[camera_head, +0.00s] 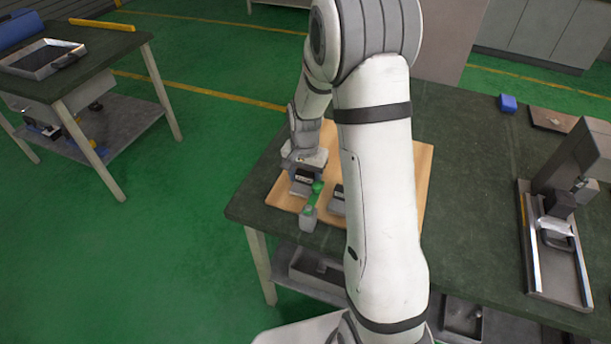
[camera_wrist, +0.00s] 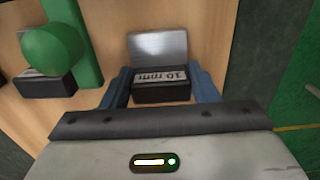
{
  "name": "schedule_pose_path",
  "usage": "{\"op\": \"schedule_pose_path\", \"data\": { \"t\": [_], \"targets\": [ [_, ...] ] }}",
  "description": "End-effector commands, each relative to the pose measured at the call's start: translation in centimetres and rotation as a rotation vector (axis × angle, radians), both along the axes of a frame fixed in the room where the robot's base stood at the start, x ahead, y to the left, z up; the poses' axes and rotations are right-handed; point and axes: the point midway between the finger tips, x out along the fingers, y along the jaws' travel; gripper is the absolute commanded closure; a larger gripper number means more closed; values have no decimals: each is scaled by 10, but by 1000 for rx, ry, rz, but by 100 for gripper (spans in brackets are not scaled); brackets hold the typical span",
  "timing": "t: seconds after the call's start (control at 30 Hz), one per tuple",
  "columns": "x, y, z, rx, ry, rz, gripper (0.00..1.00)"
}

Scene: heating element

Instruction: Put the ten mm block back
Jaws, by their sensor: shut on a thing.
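The ten mm block (camera_wrist: 160,82) has a bare metal upper part and a black part with a label reading "10 mm", upside down in the wrist view. My gripper (camera_wrist: 160,88) is shut on it, with a blue finger on each side. In the head view my gripper (camera_head: 304,172) is low over the wooden board (camera_head: 408,200), near its left edge, with the block (camera_head: 299,188) below it. I cannot tell whether the block touches the board. Another black labelled block (camera_wrist: 47,82) is left in the wrist view, partly behind a green ball (camera_wrist: 54,50).
A press-like device (camera_head: 560,220) stands at the right of the dark table (camera_head: 470,190). A blue box (camera_head: 508,103) is behind.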

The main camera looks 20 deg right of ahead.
Motion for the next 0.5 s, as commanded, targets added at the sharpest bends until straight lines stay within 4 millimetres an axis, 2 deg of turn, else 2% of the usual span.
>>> {"op": "schedule_pose_path", "data": {
  "t": [0.3,0.33,0.5],
  "targets": [
    [0,0,-4,0,-1,1,77],
    [0,0,-4,-1,-1,1,45],
    [0,1,-2,0,0,1,31]
  ]
}}
